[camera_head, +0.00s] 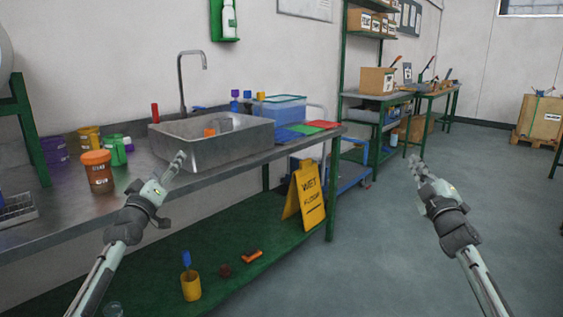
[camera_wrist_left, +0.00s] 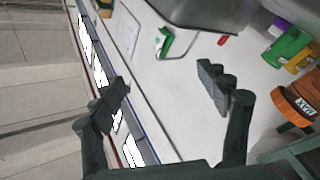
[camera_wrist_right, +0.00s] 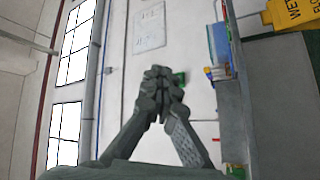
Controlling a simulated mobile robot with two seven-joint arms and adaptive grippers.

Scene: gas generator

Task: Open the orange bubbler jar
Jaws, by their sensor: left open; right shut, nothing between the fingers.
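An orange-lidded jar (camera_head: 97,171) stands upright on the steel bench at the left of the head view, with its orange lid on top. In the left wrist view an orange jar (camera_wrist_left: 296,101) shows at the right edge, partly cut off. My left gripper (camera_head: 178,160) is in front of the sink, to the right of the jar and apart from it. In its wrist view its fingers (camera_wrist_left: 165,85) are spread and empty. My right gripper (camera_head: 418,160) is over the floor at the right. Its fingertips (camera_wrist_right: 160,78) are together with nothing between them.
Green (camera_head: 116,150), yellow (camera_head: 89,138) and purple (camera_head: 54,151) jars stand behind the orange one. A sink (camera_head: 222,146) with a tap is at the middle of the bench. A yellow wet-floor sign (camera_head: 304,197) stands by the bench end.

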